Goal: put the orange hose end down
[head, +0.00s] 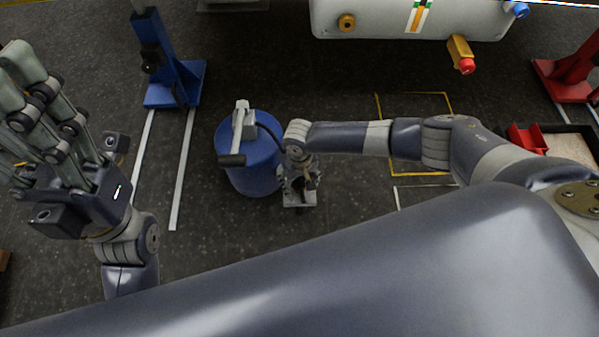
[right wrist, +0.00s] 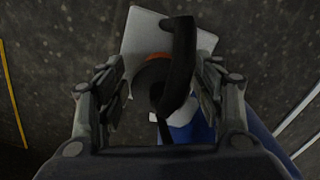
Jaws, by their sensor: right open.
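The hose end shows in the right wrist view as a black curved piece (right wrist: 185,55) with a strip of orange (right wrist: 157,56) beside it. It lies over a pale grey plate (right wrist: 140,32), and I cannot tell whether it touches it. My right gripper (right wrist: 160,90) is open, with one finger on each side of the hose end and gaps visible. In the head view my right gripper (head: 300,180) points down at the plate (head: 299,203), just right of the blue drum (head: 262,180). My left gripper (head: 22,115) is raised at the left, partly cut off by the frame, away from the hose.
The blue drum carries a grey pump top with a dark handle (head: 232,160). A blue stand (head: 178,85) is at the upper left and a red stand (head: 568,80) at the upper right. A large white body (head: 380,20) spans the top. Floor beyond the plate is clear.

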